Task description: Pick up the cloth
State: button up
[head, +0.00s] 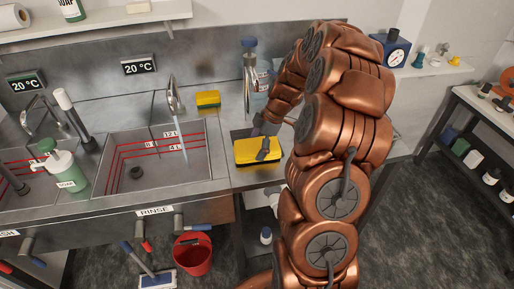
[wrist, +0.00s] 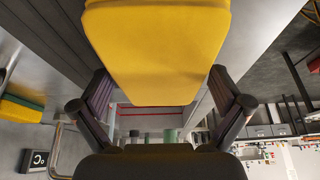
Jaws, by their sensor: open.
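The cloth (head: 244,156) is a yellow folded pad near the front of the steel counter, right of the rinse basin. It also fills the upper middle of the wrist view (wrist: 158,50). My gripper (head: 263,143) is over the cloth in the head view, with a dark finger in front of its middle. In the wrist view my gripper (wrist: 162,105) is open, one finger on each side of the cloth's near end, with gaps between. I cannot tell whether any part touches the cloth. My arm hides the counter to the right.
A yellow and green sponge (head: 208,99) lies behind the cloth. The rinse basin (head: 160,180), with water running from its tap (head: 174,98), is to the left. A soap bottle (head: 62,172) stands further left. A red bucket (head: 193,254) is on the floor.

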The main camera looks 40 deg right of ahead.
aim_at(253, 147)
jog(key=c, duration=0.9)
jog(key=shift+r, duration=0.15)
jog(key=shift+r+b, duration=0.75)
jog(key=shift+r, duration=0.15)
jog(key=shift+s+r+b, duration=0.15)
jog(key=shift+r+b, duration=0.15)
jog(key=shift+r, duration=0.4)
jog(key=s+a+b, duration=0.1)
jog(key=s+a, duration=0.1)
jog(key=s, duration=0.2)
jog(key=s+a+r+b, duration=0.1)
jog(key=s+a+b, duration=0.1)
jog(key=s, duration=0.3)
jog(key=s+a+b, duration=0.2)
jog(key=s, duration=0.3)
jog(key=shift+s+a+r, duration=0.2)
jog(key=shift+a+r, duration=0.05)
